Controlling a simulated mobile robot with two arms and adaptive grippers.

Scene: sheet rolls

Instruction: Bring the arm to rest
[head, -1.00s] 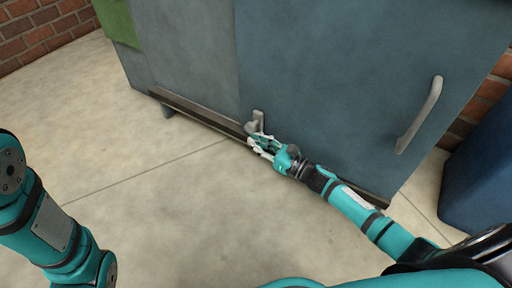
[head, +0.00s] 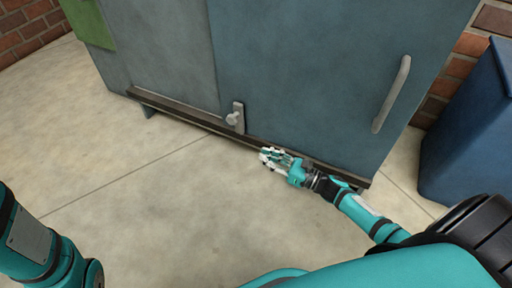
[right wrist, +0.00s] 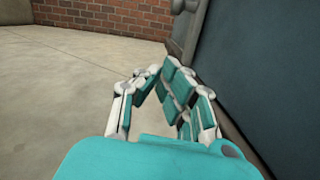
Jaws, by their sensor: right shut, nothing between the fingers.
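My right gripper (head: 268,156) is shut and empty, low in front of the blue-grey cabinet (head: 300,70), just off its lower edge. In the right wrist view its fingers (right wrist: 160,75) come together with nothing between them, and the cabinet's face runs along the right side. A small grey latch (head: 237,118) on the cabinet's front stands to the left of the gripper and apart from it. My left arm (head: 45,250) shows at the lower left, but its gripper is out of view.
A long grey handle (head: 391,95) is on the cabinet's right panel. A dark ledge (head: 190,114) runs along the cabinet's bottom. A blue bin (head: 470,140) stands at the right. The concrete floor (head: 140,200) is clear at the left and in front. Brick walls (head: 30,35) are behind.

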